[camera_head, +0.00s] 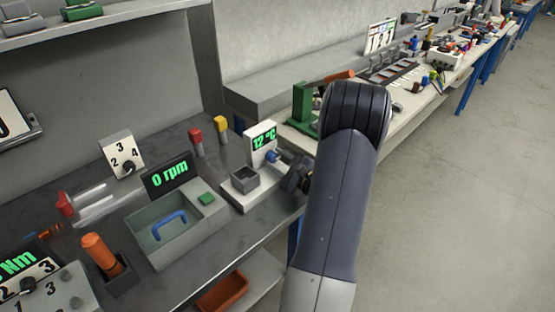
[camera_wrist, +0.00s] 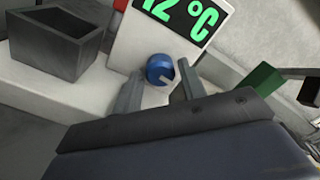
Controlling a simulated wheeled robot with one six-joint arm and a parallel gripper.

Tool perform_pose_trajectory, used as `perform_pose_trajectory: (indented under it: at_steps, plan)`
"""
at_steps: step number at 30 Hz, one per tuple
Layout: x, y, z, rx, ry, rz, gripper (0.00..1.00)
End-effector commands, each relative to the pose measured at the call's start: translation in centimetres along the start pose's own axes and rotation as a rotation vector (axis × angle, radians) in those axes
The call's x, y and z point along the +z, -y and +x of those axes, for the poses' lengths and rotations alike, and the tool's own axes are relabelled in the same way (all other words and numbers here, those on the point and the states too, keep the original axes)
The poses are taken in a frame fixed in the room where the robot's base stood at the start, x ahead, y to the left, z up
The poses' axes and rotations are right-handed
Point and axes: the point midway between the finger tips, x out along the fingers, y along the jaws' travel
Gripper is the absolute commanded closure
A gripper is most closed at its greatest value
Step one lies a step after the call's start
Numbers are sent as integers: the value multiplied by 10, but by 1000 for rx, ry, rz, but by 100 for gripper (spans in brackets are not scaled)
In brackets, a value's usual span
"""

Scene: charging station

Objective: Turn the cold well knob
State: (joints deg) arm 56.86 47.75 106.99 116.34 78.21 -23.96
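The cold well (camera_head: 237,196) is a white unit with a grey square well and an upright panel. Its green display (camera_head: 264,140) reads 12 °C. The blue round knob (camera_head: 271,156) sits low on the panel, and the wrist view shows it below the display (camera_wrist: 160,68). My gripper (camera_head: 292,172) is just right of the knob in the head view. In the wrist view its two grey fingers (camera_wrist: 159,80) are open, one on each side of the knob, with gaps visible. I cannot tell whether the fingertips reach past the knob's face.
The grey square well (camera_wrist: 55,40) is left of the fingers. A green stand (camera_head: 303,105) is behind my arm. Open floor (camera_head: 470,210) lies to the right.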

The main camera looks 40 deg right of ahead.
Motion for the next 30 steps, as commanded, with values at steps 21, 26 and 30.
perform_pose_trajectory:
  at_steps: [21, 26, 30]
  plan:
    - [0, 0, 5, 1, 0, 1, 89]
    - [0, -1, 5, 1, 0, 10, 93]
    - [-2, -2, 5, 1, 0, 79, 93]
